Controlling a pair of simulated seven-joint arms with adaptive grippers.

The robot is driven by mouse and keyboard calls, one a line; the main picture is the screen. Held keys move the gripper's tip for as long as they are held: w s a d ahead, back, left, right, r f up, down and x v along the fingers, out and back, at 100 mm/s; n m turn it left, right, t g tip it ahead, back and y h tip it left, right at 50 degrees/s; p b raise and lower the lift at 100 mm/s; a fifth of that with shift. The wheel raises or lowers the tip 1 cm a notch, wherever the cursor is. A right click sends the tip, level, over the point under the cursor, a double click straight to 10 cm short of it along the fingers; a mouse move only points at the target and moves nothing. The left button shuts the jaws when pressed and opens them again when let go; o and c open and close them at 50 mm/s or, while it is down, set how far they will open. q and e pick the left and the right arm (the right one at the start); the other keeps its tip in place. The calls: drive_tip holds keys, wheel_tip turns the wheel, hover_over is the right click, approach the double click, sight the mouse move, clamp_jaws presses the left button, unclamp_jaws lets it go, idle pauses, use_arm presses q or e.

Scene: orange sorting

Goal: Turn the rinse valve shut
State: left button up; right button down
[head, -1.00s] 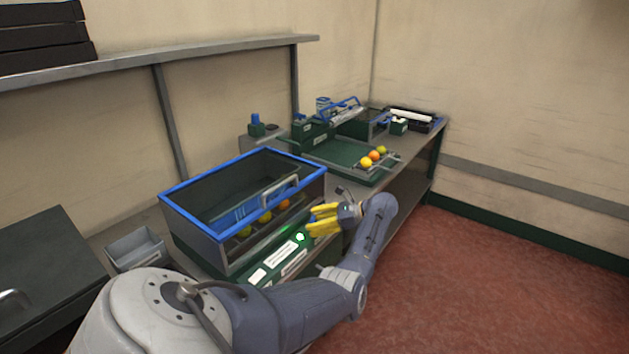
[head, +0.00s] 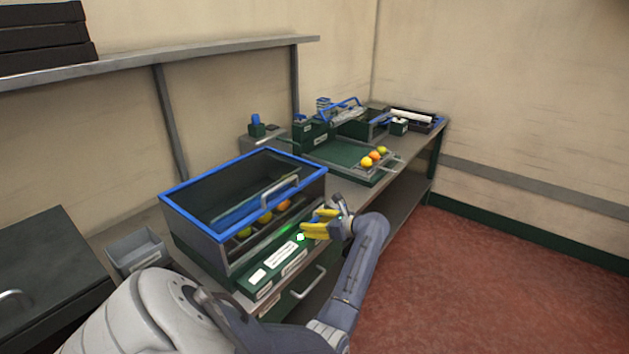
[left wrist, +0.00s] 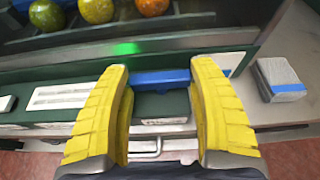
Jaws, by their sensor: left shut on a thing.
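My left gripper (head: 322,226) has yellow fingers and is at the right end of the green front panel (head: 270,262) of the blue-rimmed tank (head: 195,222). In the left wrist view, the gripper (left wrist: 160,88) is shut on a blue bar (left wrist: 160,78), which looks like the rinse valve's handle. The bar lies crosswise between the fingers, above a dark green block. The fingers hide its ends, so its full angle is hard to tell. In the head view the fingers cover the bar. My right gripper is not in view.
Several fruits (head: 265,216) lie in a row inside the tank. A grey bin (head: 138,250) stands left of it. A green tray (head: 340,153) with 3 fruits is farther back on the bench. A drawer handle (head: 307,282) sticks out below the panel. A white-and-blue block (left wrist: 280,80) lies right of the gripper.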

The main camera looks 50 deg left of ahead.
use_arm(q)
drive_tip(key=shift+f, duration=0.1)
idle(0.4)
drive_tip(key=o, duration=1.2)
drive_tip(key=v, duration=1.2)
drive_tip(key=shift+s, duration=0.15)
